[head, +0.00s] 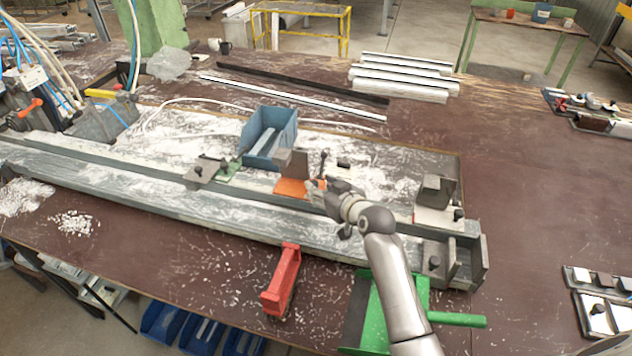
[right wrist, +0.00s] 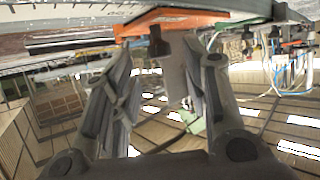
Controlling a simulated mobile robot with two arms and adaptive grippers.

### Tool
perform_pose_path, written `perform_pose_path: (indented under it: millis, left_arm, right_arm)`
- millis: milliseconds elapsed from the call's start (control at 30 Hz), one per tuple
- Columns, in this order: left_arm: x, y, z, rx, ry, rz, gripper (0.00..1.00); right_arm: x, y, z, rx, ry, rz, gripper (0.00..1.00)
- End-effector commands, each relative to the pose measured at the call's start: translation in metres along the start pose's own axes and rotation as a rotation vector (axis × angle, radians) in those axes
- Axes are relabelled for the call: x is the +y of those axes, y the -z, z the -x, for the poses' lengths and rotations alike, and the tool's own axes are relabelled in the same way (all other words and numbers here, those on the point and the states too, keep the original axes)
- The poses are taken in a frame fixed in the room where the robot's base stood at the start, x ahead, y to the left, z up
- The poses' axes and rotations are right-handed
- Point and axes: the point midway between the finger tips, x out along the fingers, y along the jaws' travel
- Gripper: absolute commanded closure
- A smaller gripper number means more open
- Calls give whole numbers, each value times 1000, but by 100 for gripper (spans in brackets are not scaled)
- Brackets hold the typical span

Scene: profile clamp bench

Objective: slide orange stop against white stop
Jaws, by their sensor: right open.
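The orange stop (head: 290,187), an orange plate with a grey upright block, sits on the long grey rail, left of the rail's right end. The white stop (head: 432,216), a white plate with a grey block and dark knob, sits further right near that end. Clear rail lies between them, partly hidden by my right arm. My right gripper (head: 322,188) is at the right side of the orange stop. In the right wrist view the orange plate (right wrist: 172,20) shows at the top, beyond the open fingers (right wrist: 165,85); contact cannot be told. My left gripper is out of view.
A green stop (head: 228,170) sits on the rail further left. A blue bin (head: 268,138) stands behind the orange stop. A red-handled tool (head: 282,282) and a green clamp part (head: 455,319) lie at the front. White shavings cover much of the bench.

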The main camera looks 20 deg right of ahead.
Motion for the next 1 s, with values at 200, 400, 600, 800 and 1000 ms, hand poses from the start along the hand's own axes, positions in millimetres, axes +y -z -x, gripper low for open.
perform_pose_path:
  millis: [200, 400, 600, 800, 1000]
  left_arm:
    - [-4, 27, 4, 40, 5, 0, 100]
    - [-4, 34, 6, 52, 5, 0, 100]
    - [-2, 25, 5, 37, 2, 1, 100]
    - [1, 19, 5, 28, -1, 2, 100]
    - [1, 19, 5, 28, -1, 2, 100]
  right_arm:
    - [0, 1, -26, 0, 1, -1, 58]
    - [0, 0, -38, 0, 0, -1, 58]
    - [0, 0, -40, -1, 0, 0, 58]
    - [0, 0, -40, 0, 0, 0, 67]
    - [0, 0, -40, 0, 0, 0, 93]
